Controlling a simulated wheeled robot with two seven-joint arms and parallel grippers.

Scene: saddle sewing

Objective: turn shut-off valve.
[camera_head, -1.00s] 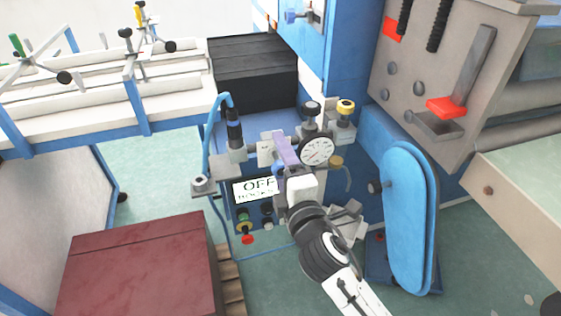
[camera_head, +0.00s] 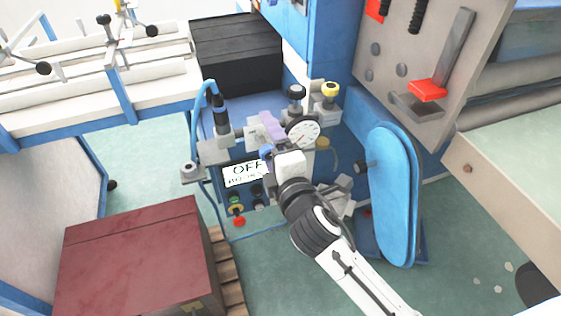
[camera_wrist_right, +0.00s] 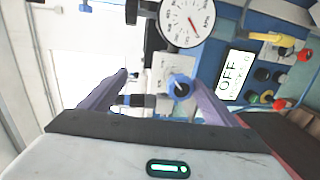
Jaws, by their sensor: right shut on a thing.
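The shut-off valve shows as a small blue handle (camera_wrist_right: 180,87) between the purple fingers of my right gripper (camera_wrist_right: 160,82) in the right wrist view, close to the right-hand finger. In the head view a bit of the blue handle (camera_head: 265,152) shows at the left of my right gripper (camera_head: 270,130), whose arm comes up from the lower right. The gripper is shut on the valve; the contact itself is partly hidden. My left gripper is not in view.
A round pressure gauge (camera_head: 303,132) is right beside the gripper. A display reading "OFF" (camera_head: 244,173) is on the blue unit, with several coloured buttons (camera_head: 237,210) below. A dark red box (camera_head: 135,255) stands lower left.

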